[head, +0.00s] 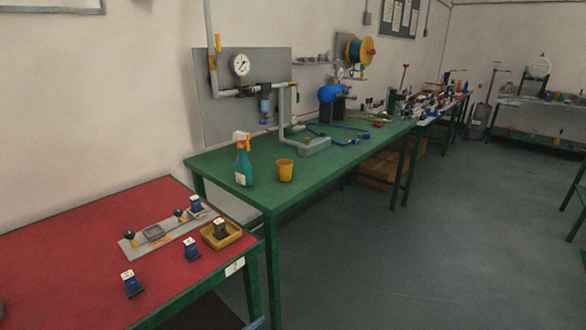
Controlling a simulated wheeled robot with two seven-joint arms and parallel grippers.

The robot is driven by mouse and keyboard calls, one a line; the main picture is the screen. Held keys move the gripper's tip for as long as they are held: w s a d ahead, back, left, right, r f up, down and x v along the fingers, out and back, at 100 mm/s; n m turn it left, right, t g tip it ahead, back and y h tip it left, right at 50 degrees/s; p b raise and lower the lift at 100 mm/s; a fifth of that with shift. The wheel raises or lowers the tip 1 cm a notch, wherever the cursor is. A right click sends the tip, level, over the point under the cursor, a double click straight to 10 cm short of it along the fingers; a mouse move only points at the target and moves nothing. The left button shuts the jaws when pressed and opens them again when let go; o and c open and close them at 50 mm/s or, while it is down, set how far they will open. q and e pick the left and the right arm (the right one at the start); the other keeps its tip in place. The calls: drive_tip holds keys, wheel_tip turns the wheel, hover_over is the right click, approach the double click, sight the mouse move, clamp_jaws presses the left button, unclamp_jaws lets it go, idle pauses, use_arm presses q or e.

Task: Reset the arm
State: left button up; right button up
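Neither of my arms nor either gripper shows in the head view, so their pose and state are hidden. A red-topped table (75,258) fills the lower left. On it lies a grey plate (172,230) with black-knobbed levers and a blue block at its right end. A yellow tray (221,235) beside the plate holds another dark block with a white top. Two similar blue-black blocks stand on the red surface, one (192,249) near the tray and one (131,284) closer to the front edge.
A green table (330,165) adjoins behind, with a spray bottle (243,162), a yellow cup (285,170) and a blue tank (333,95). A pressure gauge (240,65) hangs on a wall panel. More benches stand farther back. The grey floor (430,245) at right is clear.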

use_arm(q)
drive_tip(key=s+a+f+n+g+y, duration=0.1)
drive_tip(key=s+a+f+n+y, duration=0.25)
drive_tip(key=f, duration=0.25)
drive_tip(key=s+a+f+n+g+y, duration=0.1)
drive_tip(key=s+a+f+n+y, duration=0.15)
drive_tip(key=s+f, duration=0.3)
drive_tip(key=s+a+f+n+g+y, duration=0.1)
drive_tip(key=s+f+n+g, duration=0.2)
drive_tip(key=s, duration=0.7)
drive_tip(key=s+a+f+n+g+y, duration=0.1)
drive_tip(key=s+a+f+n+g, duration=0.1)
drive_tip(key=s+f, duration=0.4)
drive_tip(key=s+a+f+n+g+y, duration=0.1)
drive_tip(key=s+a+f+n+g, duration=0.1)
drive_tip(key=s, duration=1.3)
wheel_tip(320, 180, down, 2)
drive_tip(key=shift+a+f+n+g+p, duration=0.15)
drive_tip(key=shift+n+g+p, duration=0.2)
drive_tip(key=shift+n+g, duration=0.6)
